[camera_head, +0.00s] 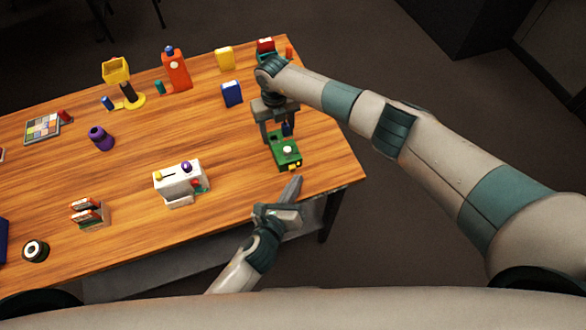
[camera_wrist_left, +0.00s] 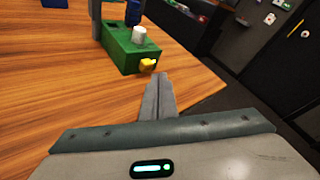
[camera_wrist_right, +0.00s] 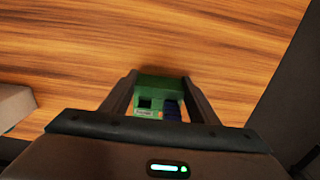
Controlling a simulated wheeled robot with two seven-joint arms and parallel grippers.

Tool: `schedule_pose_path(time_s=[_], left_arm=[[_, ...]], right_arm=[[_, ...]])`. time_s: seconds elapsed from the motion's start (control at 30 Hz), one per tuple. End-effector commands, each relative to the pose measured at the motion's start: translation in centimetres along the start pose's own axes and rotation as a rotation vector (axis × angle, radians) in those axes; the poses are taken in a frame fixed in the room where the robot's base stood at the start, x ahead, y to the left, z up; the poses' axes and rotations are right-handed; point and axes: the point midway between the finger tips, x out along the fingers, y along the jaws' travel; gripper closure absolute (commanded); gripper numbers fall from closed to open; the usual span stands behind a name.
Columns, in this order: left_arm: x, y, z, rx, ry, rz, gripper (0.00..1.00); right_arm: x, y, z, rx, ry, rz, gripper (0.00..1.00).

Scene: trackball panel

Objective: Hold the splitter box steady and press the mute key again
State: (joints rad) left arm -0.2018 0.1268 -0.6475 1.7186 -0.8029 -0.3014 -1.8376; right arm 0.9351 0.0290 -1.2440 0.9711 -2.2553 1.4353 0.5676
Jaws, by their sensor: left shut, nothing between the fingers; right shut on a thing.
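A green box (camera_head: 286,156), which I take for the splitter box, sits near the right end of the wooden table. It carries a white knob (camera_wrist_left: 139,34), a dark blue part (camera_wrist_left: 133,12) and a yellow key (camera_wrist_left: 148,65) low on its near end; I see no label naming the mute key. My right gripper (camera_wrist_right: 160,79) is shut on the green box from above, one finger on each side. My left gripper (camera_wrist_left: 160,77) is shut and empty, its tips just short of the yellow key, with a small gap showing.
A white device (camera_head: 178,181) with a purple ball stands to the left on the table (camera_head: 240,190). A blue block (camera_head: 232,93), a yellow block (camera_head: 225,58) and a red bottle (camera_head: 177,72) stand farther back. The table's near edge runs below the green box.

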Motion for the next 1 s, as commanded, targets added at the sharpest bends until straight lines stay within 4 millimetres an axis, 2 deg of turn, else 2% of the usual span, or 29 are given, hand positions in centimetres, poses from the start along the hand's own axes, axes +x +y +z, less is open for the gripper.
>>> schedule_pose_path(time_s=[1.0], left_arm=[[0.72, 0.54, 0.55, 0.0, 0.0, 0.0, 1.0]], right_arm=[[-0.03, 0.01, 0.02, 0.0, 0.0, 0.0, 0.71]])
